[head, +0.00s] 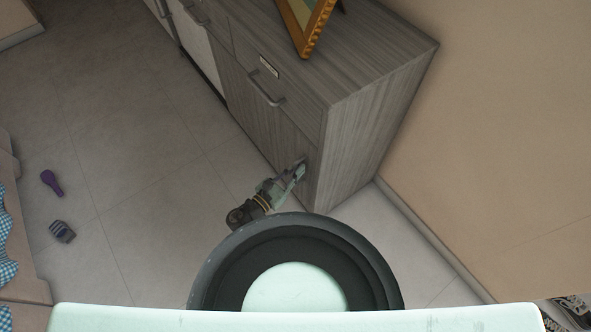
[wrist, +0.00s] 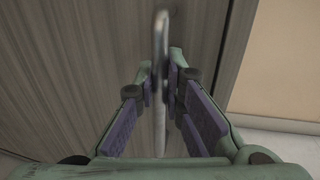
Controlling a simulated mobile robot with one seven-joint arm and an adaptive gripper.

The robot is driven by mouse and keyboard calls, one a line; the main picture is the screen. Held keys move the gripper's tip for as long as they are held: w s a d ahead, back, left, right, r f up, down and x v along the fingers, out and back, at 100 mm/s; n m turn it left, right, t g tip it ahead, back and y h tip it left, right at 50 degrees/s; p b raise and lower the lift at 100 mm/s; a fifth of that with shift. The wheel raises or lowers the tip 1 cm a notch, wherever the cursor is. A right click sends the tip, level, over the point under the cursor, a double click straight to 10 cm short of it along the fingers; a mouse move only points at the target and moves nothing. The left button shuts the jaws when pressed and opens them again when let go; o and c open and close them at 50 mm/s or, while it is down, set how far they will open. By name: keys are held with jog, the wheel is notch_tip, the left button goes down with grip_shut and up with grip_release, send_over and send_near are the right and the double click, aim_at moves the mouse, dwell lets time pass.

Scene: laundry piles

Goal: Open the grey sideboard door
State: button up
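The grey wood-grain sideboard (head: 350,110) stands at the upper right of the head view. Its near-end door (head: 262,122) is on the front face, and the door surface fills the left of the wrist view (wrist: 70,70). A metal bar handle (wrist: 160,40) runs lengthwise between my fingers in the wrist view. My gripper (head: 298,168) is at the door near the sideboard's near corner. In the wrist view my fingers (wrist: 162,90) stand on either side of the handle, with gaps visible. The handle's contact with the fingertips is not clear. The door appears flush with the front.
A drawer handle (head: 268,98) is above the door, and a gold picture frame (head: 305,25) stands on top. A purple object (head: 52,183) and a small grey item (head: 62,231) lie on the floor at left. The floor (head: 130,190) before the sideboard is clear. A wall (head: 500,130) is at right.

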grip_shut()
dwell(0.4)
